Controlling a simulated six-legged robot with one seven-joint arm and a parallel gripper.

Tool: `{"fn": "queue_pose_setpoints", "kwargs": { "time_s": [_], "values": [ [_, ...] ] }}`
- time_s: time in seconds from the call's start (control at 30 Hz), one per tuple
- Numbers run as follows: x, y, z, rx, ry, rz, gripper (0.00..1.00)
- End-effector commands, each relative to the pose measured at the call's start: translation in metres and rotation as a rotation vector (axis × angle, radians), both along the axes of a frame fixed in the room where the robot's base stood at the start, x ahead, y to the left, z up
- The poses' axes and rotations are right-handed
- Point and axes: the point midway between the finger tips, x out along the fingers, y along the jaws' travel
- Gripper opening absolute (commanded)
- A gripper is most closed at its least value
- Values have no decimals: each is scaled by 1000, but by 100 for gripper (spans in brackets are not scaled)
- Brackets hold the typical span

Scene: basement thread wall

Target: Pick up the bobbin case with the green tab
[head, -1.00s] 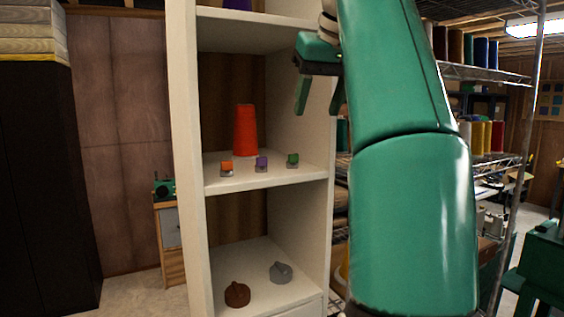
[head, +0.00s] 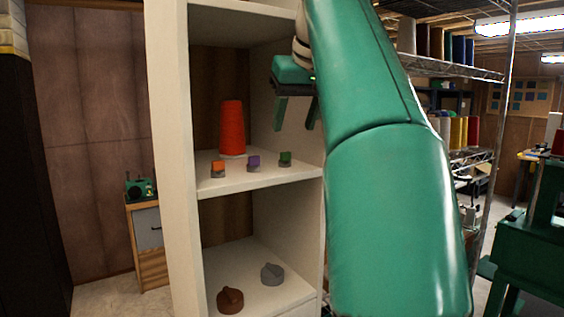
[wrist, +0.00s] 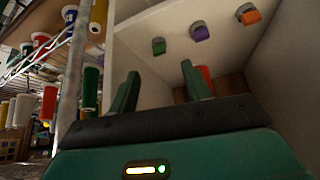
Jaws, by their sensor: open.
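The bobbin case with the green tab (head: 285,159) sits at the right end of a row on the middle shelf, near its front edge. It also shows in the wrist view (wrist: 158,46), where it is leftmost of three. The bobbin case with the purple tab (head: 253,162) is beside it, and the one with the orange tab (head: 217,169) is at the left end. My gripper (head: 295,128) is open and empty, above the row and toward the right side of the shelf unit. Its two fingers (wrist: 160,88) show in the wrist view, apart from the cases.
A red-orange thread cone (head: 232,128) stands behind the row. The white shelf unit (head: 171,150) has side walls and a board above. A brown object (head: 230,299) and a grey object (head: 272,273) lie on the lower shelf. A metal thread rack (head: 455,69) stands at right.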

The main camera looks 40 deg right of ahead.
Motion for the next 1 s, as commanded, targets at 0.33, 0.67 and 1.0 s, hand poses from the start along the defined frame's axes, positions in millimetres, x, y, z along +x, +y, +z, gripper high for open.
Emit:
{"fn": "queue_pose_setpoints", "kwargs": {
  "time_s": [0.33, 0.67, 1.0],
  "values": [
    [18, -1, -27, -4, -5, 0, 49],
    [42, -8, -66, -3, -3, -2, 49],
    [46, -9, -73, -4, -5, -2, 47]
  ]
}}
